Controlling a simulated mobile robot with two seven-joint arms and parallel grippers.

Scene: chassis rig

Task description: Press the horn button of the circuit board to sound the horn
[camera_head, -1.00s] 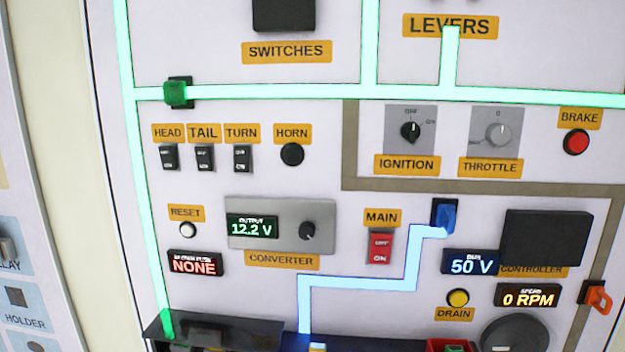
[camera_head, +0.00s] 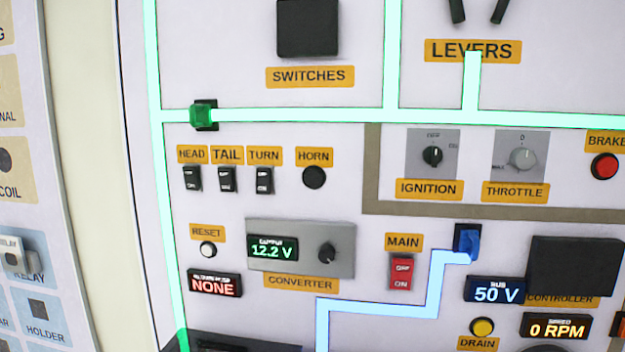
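The circuit board (camera_head: 475,230) is a white upright panel that fills most of the head view. The horn button (camera_head: 314,177) is a round black button under the orange HORN label (camera_head: 314,156), a little left of the picture's middle. It stands to the right of the TURN switch (camera_head: 264,180), and nothing covers it. Neither of my grippers is in view, so nothing of mine touches the board in this picture.
The HEAD switch (camera_head: 192,178) and TAIL switch (camera_head: 227,179) sit left of the horn button. The converter (camera_head: 345,235) is below it, reading 12.2 V. The ignition knob (camera_head: 432,156) is to the right. Another panel (camera_head: 75,260) stands at the far left.

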